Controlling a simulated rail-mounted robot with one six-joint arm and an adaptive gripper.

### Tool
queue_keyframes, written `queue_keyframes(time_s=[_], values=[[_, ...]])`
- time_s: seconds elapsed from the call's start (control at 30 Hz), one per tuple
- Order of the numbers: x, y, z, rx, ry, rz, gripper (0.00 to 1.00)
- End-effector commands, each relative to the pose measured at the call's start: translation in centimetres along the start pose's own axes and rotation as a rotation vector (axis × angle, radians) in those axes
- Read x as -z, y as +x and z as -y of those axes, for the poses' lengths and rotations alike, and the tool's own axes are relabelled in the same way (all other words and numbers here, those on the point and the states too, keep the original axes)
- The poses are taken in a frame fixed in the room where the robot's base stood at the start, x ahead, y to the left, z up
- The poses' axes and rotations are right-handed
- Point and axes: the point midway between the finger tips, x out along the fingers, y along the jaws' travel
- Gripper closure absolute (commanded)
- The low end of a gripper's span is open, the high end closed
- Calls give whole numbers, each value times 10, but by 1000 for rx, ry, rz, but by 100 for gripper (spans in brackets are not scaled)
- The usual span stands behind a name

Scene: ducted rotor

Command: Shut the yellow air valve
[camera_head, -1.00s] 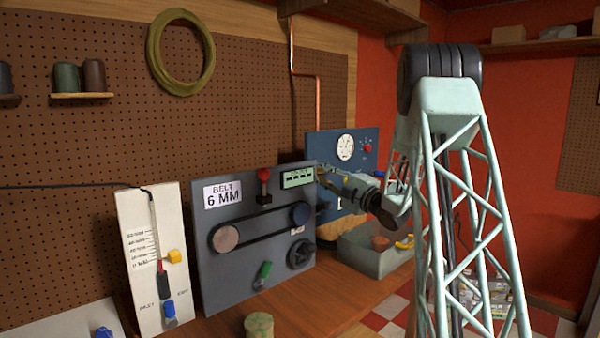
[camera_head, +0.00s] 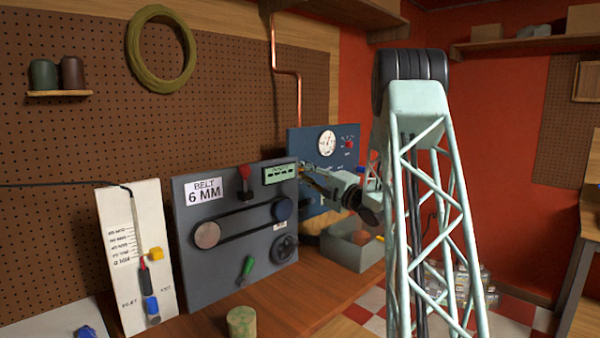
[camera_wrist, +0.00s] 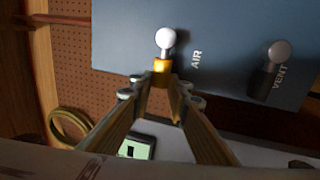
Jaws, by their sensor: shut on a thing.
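The air valve (camera_wrist: 163,66) shows in the wrist view as a yellow piece below a pale round end, next to the word AIR on the blue panel (camera_wrist: 125,45). My gripper (camera_wrist: 160,82) reaches up from the bottom of that view, with its fingertips closed on the yellow piece. The head view shows the blue panel (camera_head: 300,150) behind the grey belt board, with my gripper (camera_head: 306,172) in front of it. The valve is too small and covered to make out there.
A vent valve (camera_wrist: 272,65) sits to the right of the air valve in the wrist view. The grey belt board (camera_head: 230,260) stands close left of my gripper. A grey bin (camera_head: 345,255) stands below my arm.

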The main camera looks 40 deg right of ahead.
Motion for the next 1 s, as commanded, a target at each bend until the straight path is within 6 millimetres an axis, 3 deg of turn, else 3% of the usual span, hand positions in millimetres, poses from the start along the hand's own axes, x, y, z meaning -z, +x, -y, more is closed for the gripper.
queue_keyframes(time_s=[0.2, 0.67, 1.0], values=[[0, 0, 2, 2, 1, 0, 71], [0, -5, 1, 1, 1, 1, 71], [-1, -38, 1, 2, 2, 2, 71]])
